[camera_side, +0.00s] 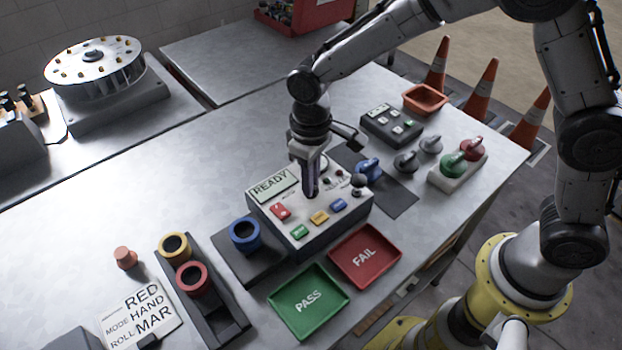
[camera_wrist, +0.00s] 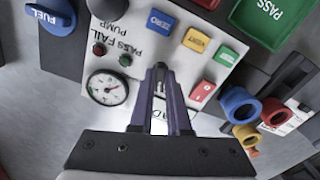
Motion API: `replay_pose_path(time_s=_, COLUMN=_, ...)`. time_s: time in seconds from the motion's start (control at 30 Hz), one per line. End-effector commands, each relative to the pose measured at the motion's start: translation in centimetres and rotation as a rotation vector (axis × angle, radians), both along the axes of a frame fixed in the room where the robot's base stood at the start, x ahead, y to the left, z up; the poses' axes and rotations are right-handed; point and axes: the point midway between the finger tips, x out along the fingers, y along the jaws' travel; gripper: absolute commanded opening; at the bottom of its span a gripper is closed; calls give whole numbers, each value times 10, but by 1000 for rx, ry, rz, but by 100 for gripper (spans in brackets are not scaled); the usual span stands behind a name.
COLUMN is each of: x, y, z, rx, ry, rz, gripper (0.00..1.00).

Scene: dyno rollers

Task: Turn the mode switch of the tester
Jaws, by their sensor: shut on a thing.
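The tester (camera_side: 330,232) is a grey box with a pale sloped panel, and it stands mid-table. Its panel has a READY display (camera_side: 272,188) and several coloured buttons; a gauge (camera_wrist: 107,88) shows in the wrist view. My gripper (camera_side: 311,192) points down onto the panel, right of the display. In the wrist view, the purple fingers (camera_wrist: 160,72) are close together over the panel. They are shut on the mode switch, which they almost wholly hide; its pointing direction cannot be told.
A card (camera_side: 140,315) at the front left reads RED, MODE HAND, ROLL MAR. A green PASS tray (camera_side: 309,302) and red FAIL tray (camera_side: 365,256) lie before the tester. A black pump knob (camera_side: 358,184) and blue FUEL handle (camera_side: 368,170) stand close right of my gripper.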

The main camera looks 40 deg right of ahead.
Motion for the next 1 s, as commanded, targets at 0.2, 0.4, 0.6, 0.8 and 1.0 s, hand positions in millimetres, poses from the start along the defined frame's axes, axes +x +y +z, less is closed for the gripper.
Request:
replay_pose_path(time_s=0.2, x=1, y=0, z=1, rx=2, ry=-3, rz=-207, gripper=0)
replay_pose_path(time_s=0.4, x=0, y=0, z=1, rx=1, ry=-2, rz=-397, gripper=0)
replay_pose_path(time_s=0.6, x=0, y=0, z=1, rx=1, ry=-2, rz=-586, gripper=0)
replay_pose_path(time_s=0.8, x=1, y=0, z=1, rx=1, ry=-2, rz=-759, gripper=0)
replay_pose_path(time_s=1.0, x=1, y=0, z=1, rx=1, ry=-2, rz=-899, gripper=0)
